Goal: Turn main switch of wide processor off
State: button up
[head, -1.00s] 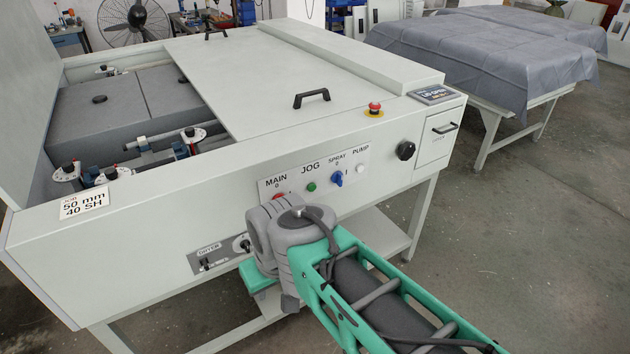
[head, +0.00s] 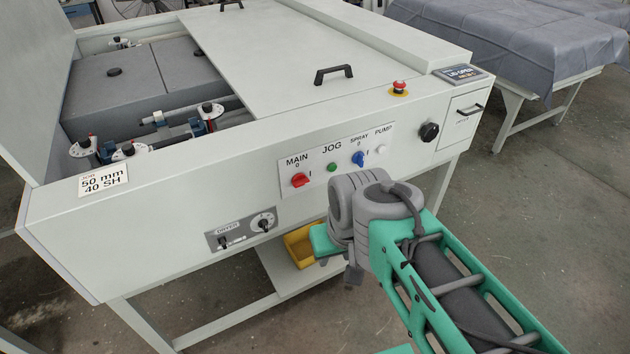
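The wide processor (head: 170,220) is a large pale grey machine on legs. Its red main switch (head: 300,180) sits on the front panel under the label MAIN, with a 0 above it and an I to its right. The red handle seems to lie sideways, toward the I, but it is small. My arm comes in from the lower right, and its grey joint (head: 372,207) is right of and below the switch, apart from it in the picture. The switch is unobstructed. My gripper's fingers do not show; a green part (head: 324,243) left of the joint is partly hidden.
Right of the main switch are a green JOG button (head: 332,167), a blue SPRAY switch (head: 358,159) and a white PUMP button (head: 380,150). A DRYER panel (head: 241,229) is lower left. A yellow bin (head: 302,246) stands beneath. A covered table (head: 510,45) is back right.

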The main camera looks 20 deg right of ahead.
aim_at(301, 179)
jog(key=k, duration=0.5)
jog(key=u, duration=1.55)
jog(key=i, duration=0.2)
jog(key=z, duration=0.55)
